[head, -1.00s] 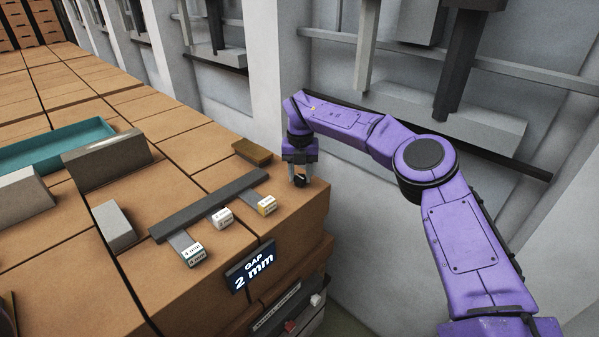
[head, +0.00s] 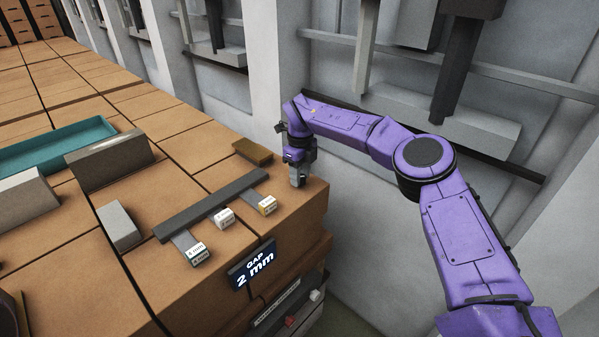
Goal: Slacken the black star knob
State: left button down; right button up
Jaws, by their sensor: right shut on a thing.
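My right gripper (head: 298,181) points down at the right corner of the brick-coloured bench top. Its grey fingers are shut on the black star knob, which they almost wholly hide. The gripper is turned so that one finger covers most of the other in the head view. My left gripper is not in view.
A dark bar (head: 212,205) lies left of the gripper, with small labelled blocks (head: 224,217) along it. A brown block (head: 253,151) sits behind. Grey blocks (head: 119,226) and a teal tray (head: 62,150) are farther left. A pale wall stands right.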

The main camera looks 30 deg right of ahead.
jog(key=n, duration=0.7)
jog(key=shift+f, duration=0.25)
dwell(0.3)
jog(key=o, duration=1)
jog(key=shift+o, duration=0.2)
jog(key=shift+d+r, duration=0.1)
jog(key=shift+r, duration=0.05)
jog(key=shift+r, duration=0.1)
jog(key=shift+r, duration=0.35)
notch_tip(320, 180, up, 10)
jog(key=b, duration=0.1)
jog(key=shift+f+b, duration=0.2)
jog(key=shift+b, duration=0.2)
